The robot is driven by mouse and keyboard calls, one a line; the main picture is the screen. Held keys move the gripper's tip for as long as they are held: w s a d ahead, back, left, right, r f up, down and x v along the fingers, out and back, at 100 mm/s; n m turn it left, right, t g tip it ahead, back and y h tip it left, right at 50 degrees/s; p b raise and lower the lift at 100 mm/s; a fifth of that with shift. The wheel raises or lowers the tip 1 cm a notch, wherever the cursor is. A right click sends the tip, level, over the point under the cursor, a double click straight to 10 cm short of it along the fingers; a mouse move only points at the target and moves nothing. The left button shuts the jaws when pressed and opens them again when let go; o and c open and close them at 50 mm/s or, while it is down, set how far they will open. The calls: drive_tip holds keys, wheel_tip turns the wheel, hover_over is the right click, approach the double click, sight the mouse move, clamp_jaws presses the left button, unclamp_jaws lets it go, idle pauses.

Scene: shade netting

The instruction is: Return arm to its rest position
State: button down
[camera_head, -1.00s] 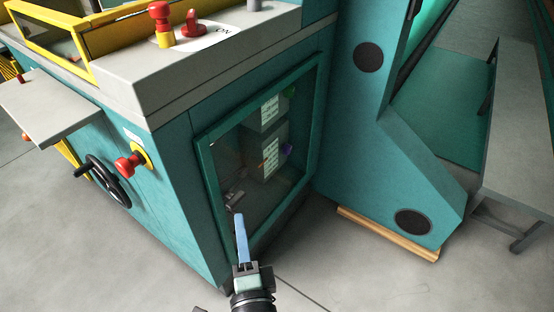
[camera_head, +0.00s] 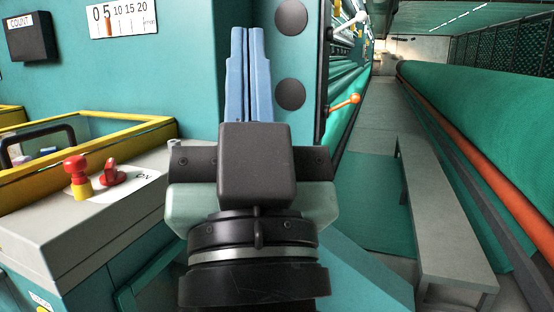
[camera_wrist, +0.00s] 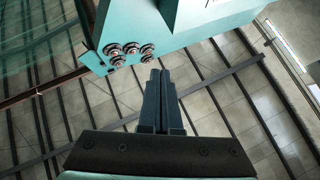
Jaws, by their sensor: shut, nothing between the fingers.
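My gripper (camera_head: 248,40) is raised in the middle of the head view, its two blue fingers together and pointing up. Nothing is between the fingers. Behind them is the teal machine wall with two dark round plates. The gripper also shows in the wrist view (camera_wrist: 160,80), fingers side by side, with a teal block carrying several round metal fittings (camera_wrist: 128,50) beyond them. I cannot tell from the wrist view how far that block is from the fingertips.
The machine console with a red knob (camera_head: 76,172) and red switch (camera_head: 112,172) stands at left. A grey bench (camera_head: 440,215) stands at right beside a long green roll (camera_head: 490,110). The aisle floor (camera_head: 376,115) looks clear.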

wheel_tip(320, 180, up, 34)
drive_tip(key=s+d+t+h+p, duration=0.1)
drive_tip(key=s+d+h+p, duration=0.1)
drive_tip(key=p, duration=2.8)
drive_tip(key=shift+s+f+h, duration=0.2)
drive_tip(key=shift+s+h, duration=0.15)
drive_tip(key=shift+h, duration=0.05)
